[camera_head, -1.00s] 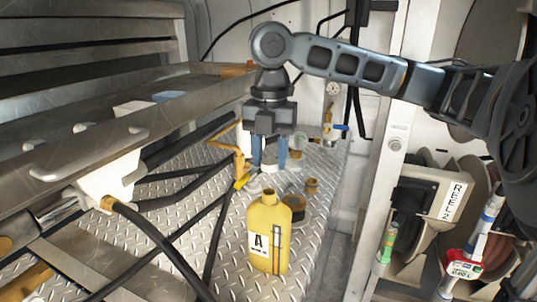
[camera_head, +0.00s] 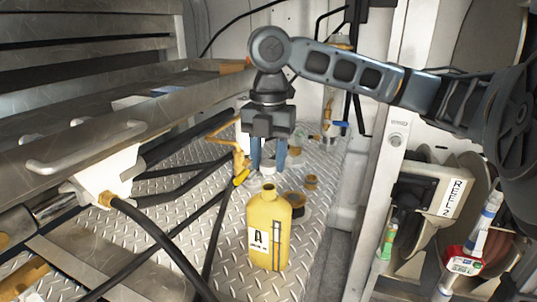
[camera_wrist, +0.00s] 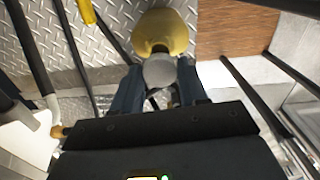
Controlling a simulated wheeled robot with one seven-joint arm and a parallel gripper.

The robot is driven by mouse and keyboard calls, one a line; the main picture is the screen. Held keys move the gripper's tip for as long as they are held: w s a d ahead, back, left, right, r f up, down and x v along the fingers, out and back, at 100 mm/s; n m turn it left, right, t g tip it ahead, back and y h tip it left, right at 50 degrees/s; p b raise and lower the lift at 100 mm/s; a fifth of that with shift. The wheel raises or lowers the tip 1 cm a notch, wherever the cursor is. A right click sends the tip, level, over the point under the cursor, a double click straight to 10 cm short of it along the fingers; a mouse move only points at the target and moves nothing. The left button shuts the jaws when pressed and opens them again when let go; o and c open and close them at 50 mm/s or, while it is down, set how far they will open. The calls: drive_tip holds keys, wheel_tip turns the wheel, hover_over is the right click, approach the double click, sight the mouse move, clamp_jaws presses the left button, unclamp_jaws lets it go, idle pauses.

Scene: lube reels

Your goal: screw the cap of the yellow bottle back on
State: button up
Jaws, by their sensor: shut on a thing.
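The yellow bottle (camera_head: 268,238) stands upright on the diamond-plate floor, with an "A" label on its front. Its neck is open at the top in the head view. My gripper (camera_head: 268,166) points down just above and slightly behind the neck. Its blue fingers are shut on a pale grey cap (camera_head: 267,170). In the wrist view, the round cap (camera_wrist: 159,71) sits between the fingertips (camera_wrist: 158,82) and overlaps the near edge of the yellow bottle (camera_wrist: 164,28). The cap looks apart from the neck, with a small gap in the head view.
A dark round dish (camera_head: 293,202) and a small brass fitting (camera_head: 311,182) are behind the bottle. A yellow-handled valve (camera_head: 240,177) and black hoses (camera_head: 205,205) lie to the left. The REEL 2 cabinet (camera_head: 430,190) stands at right. Floor right of the bottle is clear.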

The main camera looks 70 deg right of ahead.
drive_tip(key=shift+f+b, duration=1.25)
drive_tip(key=shift+f, duration=0.75)
drive_tip(key=shift+f+b, duration=0.3)
drive_tip(key=shift+f, duration=0.25)
idle(0.4)
idle(0.3)
drive_tip(key=shift+r+m+p, duration=0.15)
drive_tip(key=shift+m+p, duration=0.45)
drive_tip(key=shift+m, duration=0.4)
drive_tip(key=m+p, duration=0.1)
drive_tip(key=m, duration=0.2)
drive_tip(key=m+p, duration=0.2)
drive_tip(key=m, duration=0.1)
drive_tip(key=shift+f+m+p, duration=0.2)
drive_tip(key=shift+m+p, duration=0.2)
drive_tip(key=shift+m, duration=0.8)
